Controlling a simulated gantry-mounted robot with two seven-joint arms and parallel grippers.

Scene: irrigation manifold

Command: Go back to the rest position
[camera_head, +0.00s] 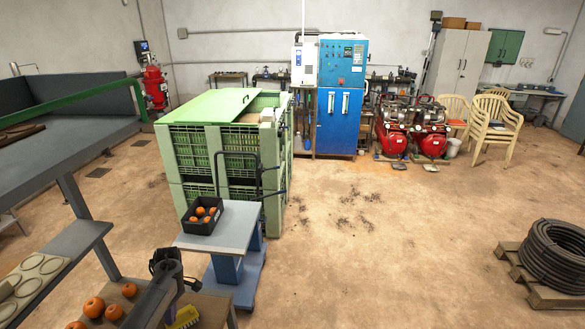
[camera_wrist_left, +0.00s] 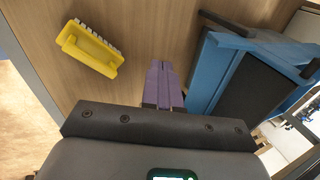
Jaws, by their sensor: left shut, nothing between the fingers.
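My left gripper (camera_wrist_left: 163,72) shows in the left wrist view with its purple fingers together and nothing between them. It is above a wooden tabletop (camera_wrist_left: 125,15). In the head view, the dark end of my left arm (camera_head: 166,262) is at the bottom, left of the grey-topped trolley (camera_head: 235,219). The fingertips are hard to make out there. A yellow brush (camera_wrist_left: 88,50) lies on the tabletop, left of the fingers and apart from them. It also shows in the head view (camera_head: 183,319), partly cut off. My right gripper is not in view.
A black crate (camera_head: 203,228) of orange fruit stands on the trolley, before a green bin (camera_head: 216,150). Several loose oranges (camera_head: 94,307) lie at the lower left. A blue frame (camera_wrist_left: 208,75) is right of the fingers in the wrist view.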

